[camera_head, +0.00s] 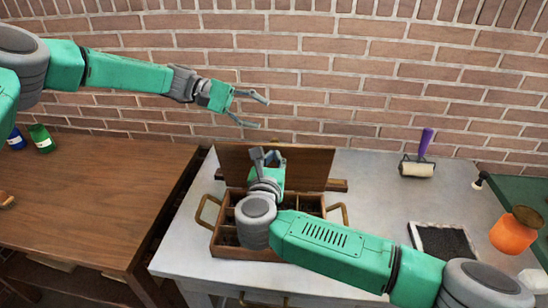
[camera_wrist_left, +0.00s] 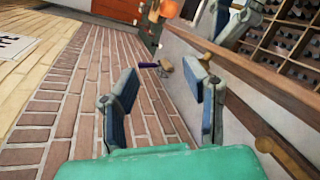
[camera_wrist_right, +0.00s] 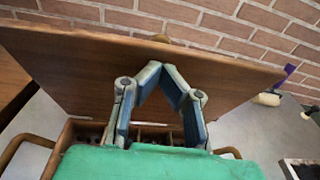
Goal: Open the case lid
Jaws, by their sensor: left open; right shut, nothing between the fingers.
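The wooden case (camera_head: 225,251) stands on the grey table, with divided compartments open to view. Its lid (camera_head: 308,166) stands raised, roughly upright, at the back of the case near the brick wall. My right gripper (camera_head: 266,154) is shut and empty above the compartments, in front of the lid's inner face; I cannot tell if it touches. In the right wrist view the lid (camera_wrist_right: 70,70) spreads behind the closed fingertips (camera_wrist_right: 163,75). My left gripper (camera_head: 252,111) is open and empty in the air, above and left of the lid. The compartments (camera_wrist_left: 290,42) also show in the left wrist view.
A purple-handled roller (camera_head: 417,168), a dark framed plate (camera_head: 443,242) and an orange jar (camera_head: 512,232) are on the right. A brown table (camera_head: 90,200) with green and blue bottles (camera_head: 41,138) stands left. My right forearm crosses the case's front right.

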